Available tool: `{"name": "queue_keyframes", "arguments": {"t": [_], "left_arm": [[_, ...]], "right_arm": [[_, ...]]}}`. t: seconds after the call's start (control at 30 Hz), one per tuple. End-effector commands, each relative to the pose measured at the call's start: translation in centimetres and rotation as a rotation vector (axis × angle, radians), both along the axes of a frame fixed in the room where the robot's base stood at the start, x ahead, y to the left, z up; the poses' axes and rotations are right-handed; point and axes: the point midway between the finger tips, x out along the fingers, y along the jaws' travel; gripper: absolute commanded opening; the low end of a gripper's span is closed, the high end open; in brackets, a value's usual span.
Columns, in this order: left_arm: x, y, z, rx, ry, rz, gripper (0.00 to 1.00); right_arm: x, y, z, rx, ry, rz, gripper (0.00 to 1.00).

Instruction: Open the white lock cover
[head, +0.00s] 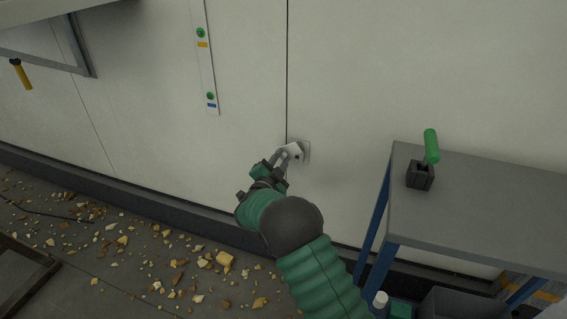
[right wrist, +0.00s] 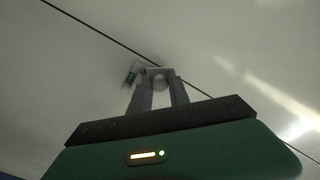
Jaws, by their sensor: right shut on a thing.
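The white lock cover (head: 294,151) is a small pale piece on a grey plate on the wall, beside the dark vertical seam in the head view. My right gripper (head: 283,160) reaches up to it from below and is shut on it. In the right wrist view the fingers of my right gripper (right wrist: 157,82) close around the pale cover (right wrist: 158,73) near the seam, and the fingers hide part of it. How far the cover is open is too small to tell. My left gripper is not in view.
A grey table (head: 480,205) with blue legs stands at the right, with a green-handled tool in a dark holder (head: 420,176) on it. Rubble (head: 224,262) lies on the floor. A white strip with green buttons (head: 205,60) is on the wall above left.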

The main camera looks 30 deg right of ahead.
Motion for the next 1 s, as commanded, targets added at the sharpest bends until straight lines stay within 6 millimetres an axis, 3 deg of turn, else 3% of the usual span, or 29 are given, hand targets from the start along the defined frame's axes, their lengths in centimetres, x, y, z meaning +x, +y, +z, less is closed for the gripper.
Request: {"name": "queue_keyframes", "arguments": {"t": [0.6,1.0], "left_arm": [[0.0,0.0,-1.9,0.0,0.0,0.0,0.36],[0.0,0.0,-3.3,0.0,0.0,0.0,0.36]], "right_arm": [[0.5,0.3,2.3,0.376,-0.44,-0.005,0.0],[0.3,0.2,3.5,0.544,-0.636,-0.006,0.0]]}}
